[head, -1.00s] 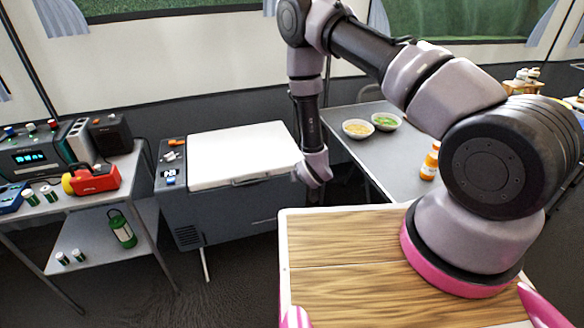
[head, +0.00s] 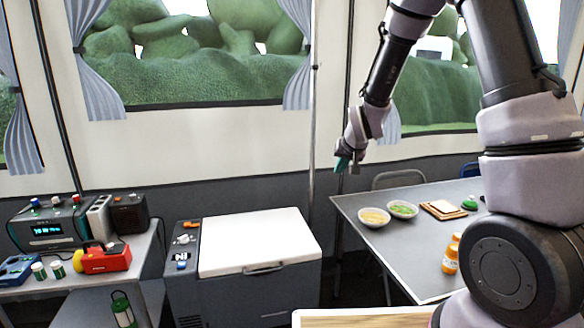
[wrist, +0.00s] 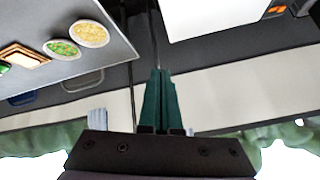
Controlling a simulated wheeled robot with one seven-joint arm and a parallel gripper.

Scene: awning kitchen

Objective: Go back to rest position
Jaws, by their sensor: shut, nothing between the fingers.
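My gripper (head: 343,165) hangs at the end of my raised arm, in front of the tent wall and above the gap between the cooler and the grey table. In the wrist view its two green fingers (wrist: 159,100) are together with nothing between them. It touches nothing.
A cooler with a white lid (head: 258,242) stands left of the grey table (head: 410,262). The table holds two bowls (head: 374,217), a board (head: 442,209) and an orange bottle (head: 451,254).

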